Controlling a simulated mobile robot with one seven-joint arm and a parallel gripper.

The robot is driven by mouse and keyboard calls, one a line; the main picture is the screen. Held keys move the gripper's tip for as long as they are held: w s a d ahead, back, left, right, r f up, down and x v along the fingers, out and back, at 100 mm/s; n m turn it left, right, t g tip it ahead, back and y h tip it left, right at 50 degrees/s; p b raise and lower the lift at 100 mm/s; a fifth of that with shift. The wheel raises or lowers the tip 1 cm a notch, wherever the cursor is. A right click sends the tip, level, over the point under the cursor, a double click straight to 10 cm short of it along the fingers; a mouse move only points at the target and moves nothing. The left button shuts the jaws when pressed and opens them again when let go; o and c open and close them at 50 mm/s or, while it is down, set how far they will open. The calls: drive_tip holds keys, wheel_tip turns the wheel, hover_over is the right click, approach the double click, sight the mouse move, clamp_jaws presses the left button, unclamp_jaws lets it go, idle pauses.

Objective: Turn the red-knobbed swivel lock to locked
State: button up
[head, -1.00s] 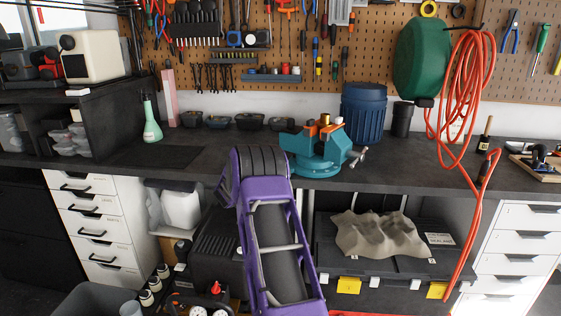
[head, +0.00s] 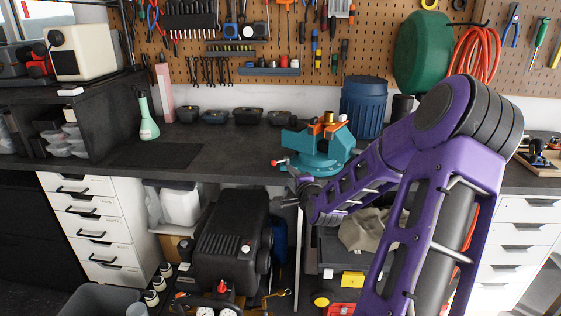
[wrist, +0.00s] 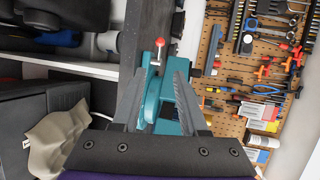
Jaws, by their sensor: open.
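The teal vise (head: 322,149) stands at the front edge of the dark bench. The red knob of its swivel lock (head: 281,162) sticks out at the lower left of the vise base. In the wrist view the red knob (wrist: 160,42) tops a short metal stem ahead of my fingertips. My gripper (head: 291,174) is close to the knob, just in front of and below the bench edge. In the wrist view my open gripper (wrist: 163,62) has its two grey fingers apart, with the teal vise (wrist: 166,112) seen between them. I see no contact with the knob.
A blue bin (head: 362,105) stands behind the vise. A green hose reel (head: 421,55) hangs at the right. The bench top left of the vise is mostly clear.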

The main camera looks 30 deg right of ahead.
sight(277, 162)
drive_tip(key=x, duration=1.7)
clamp_jaws()
